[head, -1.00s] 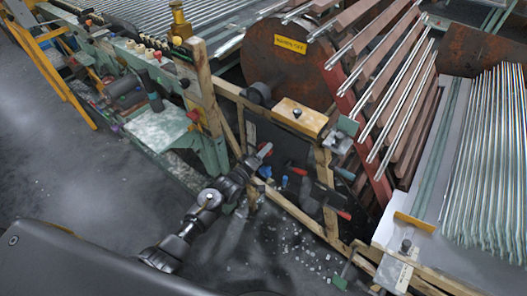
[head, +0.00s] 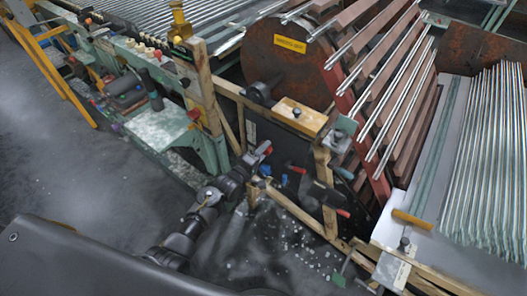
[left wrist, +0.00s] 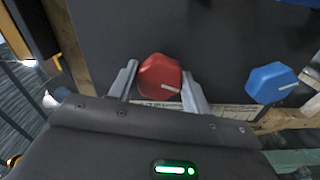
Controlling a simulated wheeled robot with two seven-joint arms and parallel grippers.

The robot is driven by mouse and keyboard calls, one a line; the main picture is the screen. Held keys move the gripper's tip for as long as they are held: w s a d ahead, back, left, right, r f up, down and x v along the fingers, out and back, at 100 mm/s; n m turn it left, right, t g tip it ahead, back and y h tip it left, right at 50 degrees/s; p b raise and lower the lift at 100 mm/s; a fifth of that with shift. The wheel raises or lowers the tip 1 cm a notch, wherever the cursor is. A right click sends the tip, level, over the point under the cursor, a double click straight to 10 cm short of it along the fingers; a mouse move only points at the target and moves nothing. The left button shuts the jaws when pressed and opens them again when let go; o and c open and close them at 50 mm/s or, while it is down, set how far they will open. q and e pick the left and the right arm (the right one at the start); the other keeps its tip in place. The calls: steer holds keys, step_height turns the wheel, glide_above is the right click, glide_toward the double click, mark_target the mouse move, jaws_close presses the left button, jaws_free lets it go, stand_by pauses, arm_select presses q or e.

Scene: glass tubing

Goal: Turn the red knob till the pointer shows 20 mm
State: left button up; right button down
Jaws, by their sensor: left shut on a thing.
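The red knob (left wrist: 160,76) is a faceted knob with a pale pointer line, on a dark upright panel (left wrist: 215,40). My left gripper (left wrist: 160,88) has one finger on each side of the knob and is shut on it. The pointer line slants down to the right, towards the right finger. A pale scale strip (left wrist: 230,108) runs below the knob, partly hidden by the fingers and gripper body; its marks are too small to read. In the head view my left gripper (head: 262,152) reaches the panel, with a bit of red at its tip. My right gripper is out of view.
A blue knob (left wrist: 271,82) sits on the panel right of the red one. Wooden frame posts (head: 328,195) stand around the panel. A red-handled lever (head: 342,212) is at the lower right. The floor (head: 100,180) left of my arm is open.

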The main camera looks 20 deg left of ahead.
arm_select(q)
steer(key=o, duration=0.9)
steer(key=shift+o, duration=0.2)
steer(key=shift+s, duration=0.1)
steer(key=v, duration=1)
steer(key=shift+s+b, duration=0.3)
steer(key=shift+b, duration=0.15)
steer(key=shift+a+f, duration=0.1)
